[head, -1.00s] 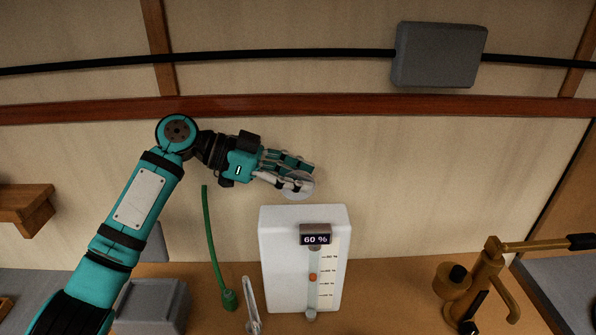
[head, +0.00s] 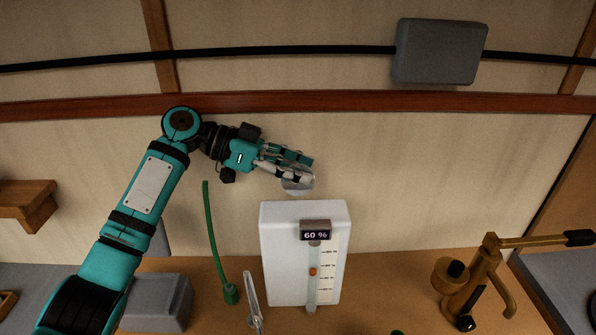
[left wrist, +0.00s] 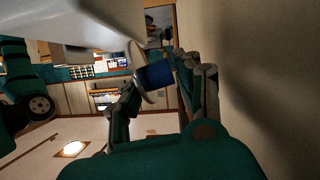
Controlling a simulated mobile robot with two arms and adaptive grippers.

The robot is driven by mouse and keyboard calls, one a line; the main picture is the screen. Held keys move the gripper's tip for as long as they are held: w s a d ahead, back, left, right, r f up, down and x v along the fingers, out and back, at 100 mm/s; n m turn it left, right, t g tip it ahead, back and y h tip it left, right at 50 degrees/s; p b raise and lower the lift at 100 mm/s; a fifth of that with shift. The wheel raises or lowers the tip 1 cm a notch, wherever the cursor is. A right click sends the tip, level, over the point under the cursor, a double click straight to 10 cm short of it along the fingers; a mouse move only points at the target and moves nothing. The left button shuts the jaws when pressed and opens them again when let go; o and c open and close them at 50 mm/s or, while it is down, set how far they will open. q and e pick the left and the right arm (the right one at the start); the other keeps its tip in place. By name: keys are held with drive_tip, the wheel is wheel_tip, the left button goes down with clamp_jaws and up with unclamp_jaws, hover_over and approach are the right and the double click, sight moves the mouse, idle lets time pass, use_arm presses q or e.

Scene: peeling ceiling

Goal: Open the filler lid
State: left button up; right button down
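The white tank (head: 280,260) stands against the wall, with a "60 %" display (head: 315,234) and a level scale on its front. A pale round filler lid (head: 298,188) shows just above its top edge, at my left fingertips. My left gripper (head: 306,170) reaches in from the left, above the tank, its fingers partly covering the lid. In the left wrist view the fingers (left wrist: 160,95) stand apart on either side of a blue cylindrical part (left wrist: 155,75) with a pale rim. I cannot tell whether they grip it. My right gripper is out of view.
A green hose (head: 214,240) and a clear tube (head: 252,300) stand left of the tank. A grey box (head: 158,302) is farther left. A brass tap (head: 485,275) stands at the right. Counter between tank and tap is largely clear.

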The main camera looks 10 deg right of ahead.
use_arm(q)
drive_tip(key=shift+o, duration=0.7)
drive_tip(key=shift+f, duration=0.15)
drive_tip(key=shift+a, duration=0.25)
drive_tip(key=v, duration=0.7)
drive_tip(key=shift+w, duration=0.1)
